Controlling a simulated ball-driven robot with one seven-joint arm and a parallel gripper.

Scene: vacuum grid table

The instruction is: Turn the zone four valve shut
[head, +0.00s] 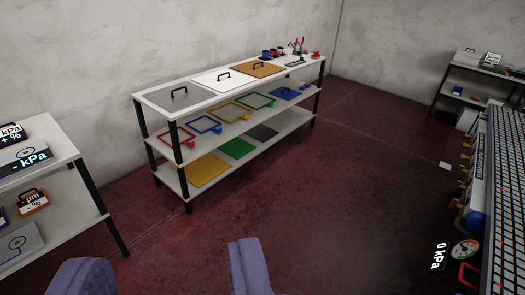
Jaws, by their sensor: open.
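My gripper (165,274) is at the bottom of the head view, its two purple-grey fingers wide apart with nothing between them. The vacuum grid table (508,180) stands at the right edge, partly cut off. Several small yellow handles (464,155) sit along its near side, and they look like valve handles. A round gauge (465,250) and a "0 kPa" label (439,256) are at its lower corner, with a red handle (468,277) below. I cannot read zone numbers, so I cannot tell which valve is zone four. My gripper is well left of the table and apart from it.
A white three-tier shelf (236,137) with panels and coloured frames stands along the wall. Another shelf (62,158) with labelled devices is at the left edge. A third shelf (464,72) stands at the back right. The dark red floor (340,190) between is clear.

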